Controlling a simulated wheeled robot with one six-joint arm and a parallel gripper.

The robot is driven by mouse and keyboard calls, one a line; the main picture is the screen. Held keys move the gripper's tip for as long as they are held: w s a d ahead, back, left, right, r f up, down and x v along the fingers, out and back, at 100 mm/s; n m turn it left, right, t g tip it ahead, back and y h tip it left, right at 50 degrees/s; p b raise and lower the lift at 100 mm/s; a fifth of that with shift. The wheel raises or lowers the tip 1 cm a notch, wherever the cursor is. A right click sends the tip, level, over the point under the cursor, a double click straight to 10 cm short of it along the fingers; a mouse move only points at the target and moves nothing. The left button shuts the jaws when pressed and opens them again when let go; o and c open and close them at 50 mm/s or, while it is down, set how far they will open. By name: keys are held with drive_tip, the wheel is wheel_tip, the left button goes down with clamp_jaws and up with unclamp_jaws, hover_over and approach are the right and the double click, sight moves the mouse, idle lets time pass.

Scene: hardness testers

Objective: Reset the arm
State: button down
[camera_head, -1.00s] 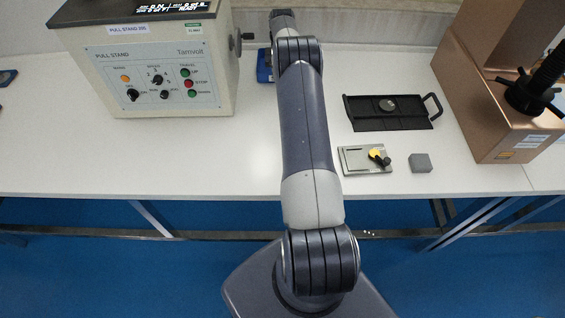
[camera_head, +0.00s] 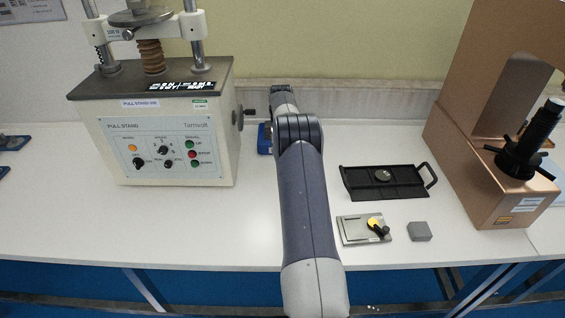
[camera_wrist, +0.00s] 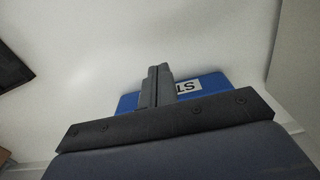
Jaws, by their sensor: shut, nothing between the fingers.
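My arm reaches away from me over the white bench in the head view. Its far end hides my gripper there. In the wrist view my gripper (camera_wrist: 157,72) is shut, its two fingers together with nothing between them. Beyond the fingers lies a blue object (camera_wrist: 208,88) with a white label showing "ST" letters, on the white surface. A blue item also shows beside the arm's far end in the head view (camera_head: 264,138). I cannot tell whether the fingers touch it.
A pull stand (camera_head: 165,150) stands left of my arm. To the right lie a black tray with a handle (camera_head: 355,186), a metal plate with a yellow-and-black knob (camera_head: 350,230) and a grey block (camera_head: 419,232). A copper-coloured tester (camera_head: 480,190) stands far right. Bench (camera_head: 220,225) left of my arm is clear.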

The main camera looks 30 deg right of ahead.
wheel_tip(320, 180, up, 7)
drive_tip(key=shift+f, duration=0.15)
drive_tip(key=shift+w, duration=0.1)
